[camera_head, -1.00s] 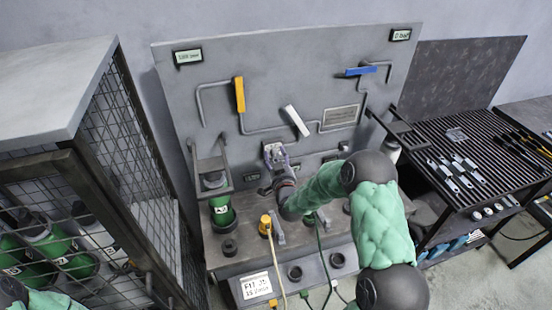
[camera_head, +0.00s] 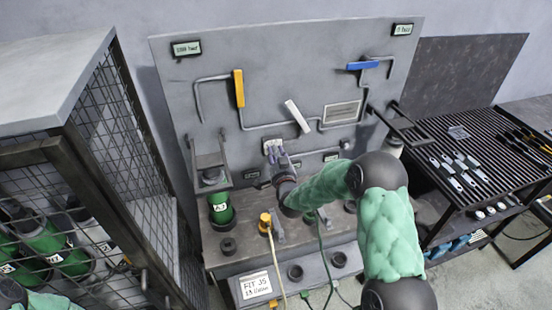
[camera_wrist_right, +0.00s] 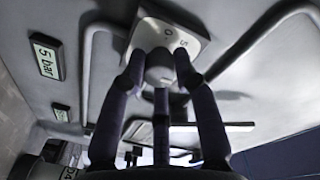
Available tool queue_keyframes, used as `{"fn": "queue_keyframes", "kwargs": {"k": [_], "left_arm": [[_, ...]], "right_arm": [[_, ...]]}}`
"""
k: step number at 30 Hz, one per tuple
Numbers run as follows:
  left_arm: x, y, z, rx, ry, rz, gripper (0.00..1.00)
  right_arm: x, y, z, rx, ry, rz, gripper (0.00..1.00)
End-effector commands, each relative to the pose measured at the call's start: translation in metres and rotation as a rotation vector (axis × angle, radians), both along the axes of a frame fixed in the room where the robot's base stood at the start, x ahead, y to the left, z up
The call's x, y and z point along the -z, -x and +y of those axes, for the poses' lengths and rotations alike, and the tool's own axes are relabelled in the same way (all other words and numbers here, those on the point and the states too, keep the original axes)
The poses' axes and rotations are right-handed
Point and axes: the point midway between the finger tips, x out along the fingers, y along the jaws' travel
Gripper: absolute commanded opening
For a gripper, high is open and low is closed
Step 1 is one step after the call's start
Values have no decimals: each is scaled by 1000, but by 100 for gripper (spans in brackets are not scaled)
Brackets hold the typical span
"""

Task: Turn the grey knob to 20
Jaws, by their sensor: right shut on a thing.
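The grey knob (camera_wrist_right: 158,68) sits on a pale square dial plate (camera_wrist_right: 178,36) on the upright panel. Parts of the dial's numbers, a 0 and a 5, show in the right wrist view; which number the knob points to I cannot tell. My right gripper (camera_wrist_right: 160,75) is shut on the knob, its dark fingers around it. In the head view the right gripper (camera_head: 275,155) is at the dial plate (camera_head: 272,146) and hides most of the knob. My left gripper is out of view; only a bit of my left arm shows at the lower left.
A yellow lever (camera_head: 239,88), a white lever (camera_head: 297,117) and a blue lever (camera_head: 361,66) are on the panel. A display (camera_wrist_right: 46,60) reads 5 bar. A green bottle (camera_head: 221,207) stands below left. A mesh cage (camera_head: 120,150) is at left, a slatted bench (camera_head: 480,150) at right.

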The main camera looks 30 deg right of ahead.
Motion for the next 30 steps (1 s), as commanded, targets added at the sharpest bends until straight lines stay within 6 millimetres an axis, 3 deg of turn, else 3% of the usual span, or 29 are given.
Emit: {"fn": "queue_keyframes", "kwargs": {"k": [30], "left_arm": [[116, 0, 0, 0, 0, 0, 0]], "right_arm": [[5, 1, 0, -1, -899, -212, 0]]}}
